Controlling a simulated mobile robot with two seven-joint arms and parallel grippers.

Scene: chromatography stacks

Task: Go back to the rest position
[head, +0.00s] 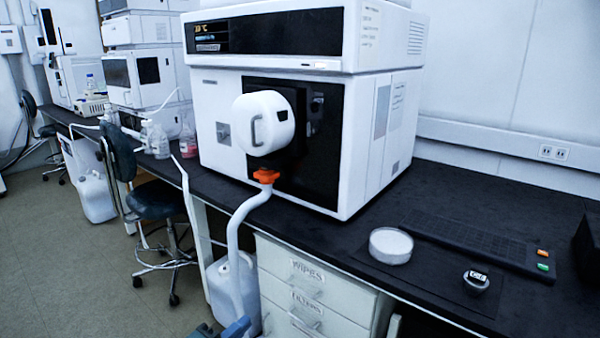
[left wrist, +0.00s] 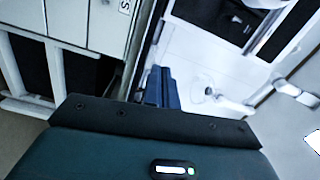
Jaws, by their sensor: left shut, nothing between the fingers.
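My left gripper (head: 236,328) shows only in part, as blue pieces at the bottom edge of the head view, in front of the drawer cabinet and low beside the white hose. In the left wrist view its blue fingers (left wrist: 162,88) are together, with nothing between them. My right gripper is in neither view.
A large white instrument (head: 270,110) stands on the black bench (head: 440,170). An orange fitting (head: 266,176) joins a white hose (head: 233,240) hanging past the bench front. A stool (head: 157,200) stands left.

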